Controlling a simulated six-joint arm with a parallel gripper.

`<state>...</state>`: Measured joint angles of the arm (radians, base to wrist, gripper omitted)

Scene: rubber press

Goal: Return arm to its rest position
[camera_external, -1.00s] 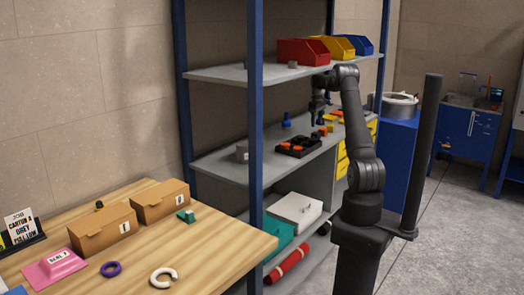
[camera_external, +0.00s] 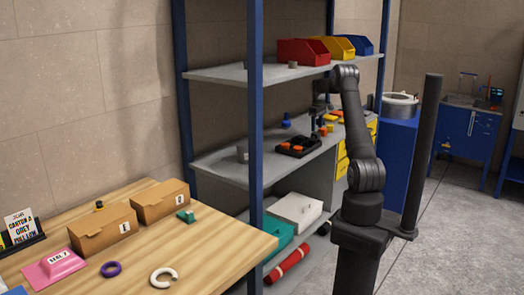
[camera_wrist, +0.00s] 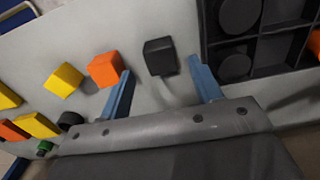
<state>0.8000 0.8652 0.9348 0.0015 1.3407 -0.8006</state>
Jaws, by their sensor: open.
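My gripper (camera_wrist: 166,88) is open and empty in the wrist view, its two blue fingers spread apart. A dark grey block (camera_wrist: 160,57) lies on the grey shelf surface (camera_wrist: 130,20) beyond the fingertips and between them as seen there. An orange block (camera_wrist: 104,69) is by the left finger. In the external view, my arm reaches over the middle shelf, and my gripper (camera_external: 316,131) hangs above it near the black tray (camera_external: 299,147). The fingers are too small there to make out clearly.
The compartment tray (camera_wrist: 265,45) is right of my fingers in the wrist view. Yellow blocks (camera_wrist: 63,80) lie left. The upper shelf (camera_external: 245,75) carries red (camera_external: 302,52), yellow and blue bins. A blue shelf post (camera_external: 256,150) and a wooden table (camera_external: 215,245) stand left of my arm.

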